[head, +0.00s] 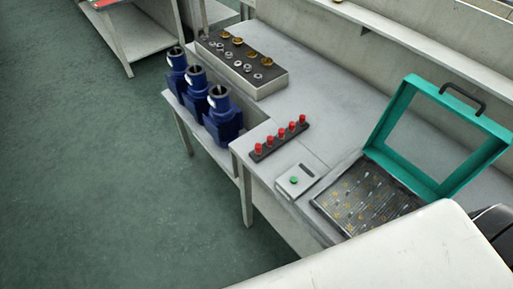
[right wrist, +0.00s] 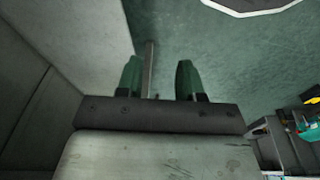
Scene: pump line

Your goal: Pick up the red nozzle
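Several red nozzles (head: 281,133) stand upright in a row on a narrow black rack (head: 262,156) on the grey workbench in the head view. My right gripper (right wrist: 158,75) shows in the right wrist view: its two green fingers are apart, with nothing held between them. The floor lies beyond the fingers, and no nozzle shows in that view. Neither gripper shows in the head view, where a white part of my own body (head: 400,258) covers the lower right. My left gripper is in no view.
A white box with a green button (head: 294,181) sits in front of the rack. An open green case (head: 384,125) with small parts stands at right. Blue pumps (head: 222,118) stand at left, near a block with gold and silver fittings (head: 262,85). Bare bench lies behind the rack.

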